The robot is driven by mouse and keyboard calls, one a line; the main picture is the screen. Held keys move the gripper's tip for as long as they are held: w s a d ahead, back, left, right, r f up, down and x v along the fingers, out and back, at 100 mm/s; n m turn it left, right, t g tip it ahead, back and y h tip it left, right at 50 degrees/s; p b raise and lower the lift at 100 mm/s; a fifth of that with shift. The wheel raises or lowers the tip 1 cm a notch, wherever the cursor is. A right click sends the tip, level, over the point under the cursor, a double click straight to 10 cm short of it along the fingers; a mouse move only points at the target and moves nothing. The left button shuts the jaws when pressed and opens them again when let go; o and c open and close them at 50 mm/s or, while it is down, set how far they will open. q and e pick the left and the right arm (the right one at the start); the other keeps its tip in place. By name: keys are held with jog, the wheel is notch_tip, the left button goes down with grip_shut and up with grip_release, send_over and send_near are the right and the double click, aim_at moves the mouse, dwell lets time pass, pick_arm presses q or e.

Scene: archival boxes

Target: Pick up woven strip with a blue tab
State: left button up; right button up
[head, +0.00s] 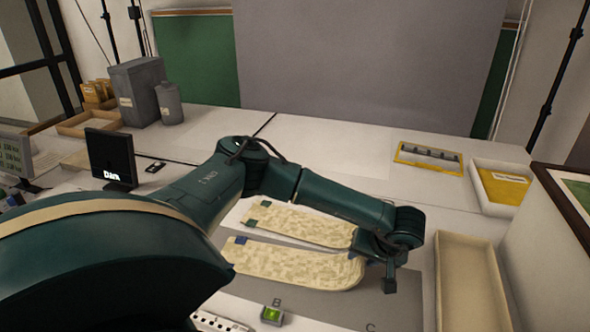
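The woven strip with a blue tab (300,268) is cream and mottled. It lies lengthwise on a grey mat (400,300), with its small blue tab (241,240) at the left end. A similar woven strip (300,225) with green tabs (250,223) lies just behind it. My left gripper (386,272) points down at the right ends of the strips, close to the blue-tabbed one. The wrist covers part of the rear strip's right end. I cannot tell whether the fingers are open or touch a strip. My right gripper is out of view.
An empty beige tray (470,275) stands right of the mat. A yellow frame (428,157) and a white box with a yellow folder (500,185) lie at the back right. The back middle of the table is clear.

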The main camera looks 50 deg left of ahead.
pick_arm(q)
jog(key=shift+c, duration=0.4)
grip_shut()
